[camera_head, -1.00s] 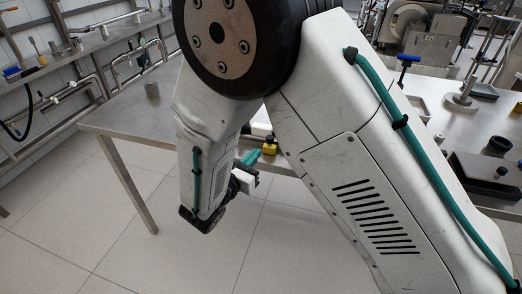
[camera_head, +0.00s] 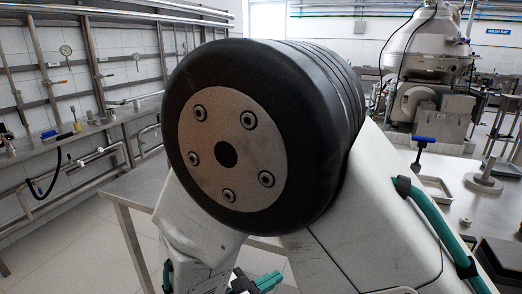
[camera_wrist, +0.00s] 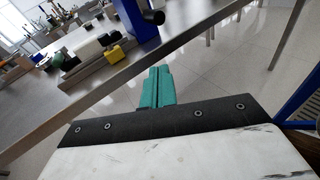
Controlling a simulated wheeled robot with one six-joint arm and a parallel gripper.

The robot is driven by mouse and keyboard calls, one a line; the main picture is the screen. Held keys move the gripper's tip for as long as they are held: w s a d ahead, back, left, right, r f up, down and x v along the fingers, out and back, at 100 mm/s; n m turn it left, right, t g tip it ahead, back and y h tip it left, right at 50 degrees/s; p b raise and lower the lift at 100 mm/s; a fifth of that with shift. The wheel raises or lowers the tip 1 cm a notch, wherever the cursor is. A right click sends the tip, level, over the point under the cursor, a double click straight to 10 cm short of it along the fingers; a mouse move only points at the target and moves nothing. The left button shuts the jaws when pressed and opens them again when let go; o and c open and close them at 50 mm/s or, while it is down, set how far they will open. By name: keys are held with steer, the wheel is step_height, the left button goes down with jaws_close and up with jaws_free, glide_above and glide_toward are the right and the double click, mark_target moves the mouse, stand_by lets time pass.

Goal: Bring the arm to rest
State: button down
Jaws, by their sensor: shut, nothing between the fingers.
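My gripper (camera_wrist: 157,88) shows in the wrist view as two teal fingers side by side, shut with nothing between them. It is apart from the steel table, whose edge (camera_wrist: 147,64) runs slantwise beyond the fingertips, and tiled floor shows around it. In the head view the teal fingers (camera_head: 268,281) show at the bottom edge, partly hidden by my arm. My folded arm fills the middle of that view, its big black joint in front.
The steel table (camera_head: 137,187) stands behind my arm. On its right part are a blue-handled tool (camera_head: 424,145), a shallow tray (camera_head: 436,187) and a round-based stand (camera_head: 483,182). A wall bench (camera_head: 40,152) runs along the left. A large separator machine (camera_head: 432,45) stands at the back. Floor is clear at lower left.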

steer(key=s+d+r+m+g+y, duration=0.4)
steer(key=s+d+r+m+y, duration=0.2)
steer(key=s+d+r+m, duration=0.2)
steer(key=s+d+r+m+g+y, duration=0.4)
steer(key=s+d+r+m+y, duration=0.2)
steer(key=d+r+m, duration=0.6)
steer(key=s+d+m, duration=0.2)
steer(key=d+m, duration=0.2)
steer(key=m, duration=0.1)
steer(key=shift+s+d+g, duration=0.25)
steer(key=shift+g, duration=0.15)
stand_by(0.7)
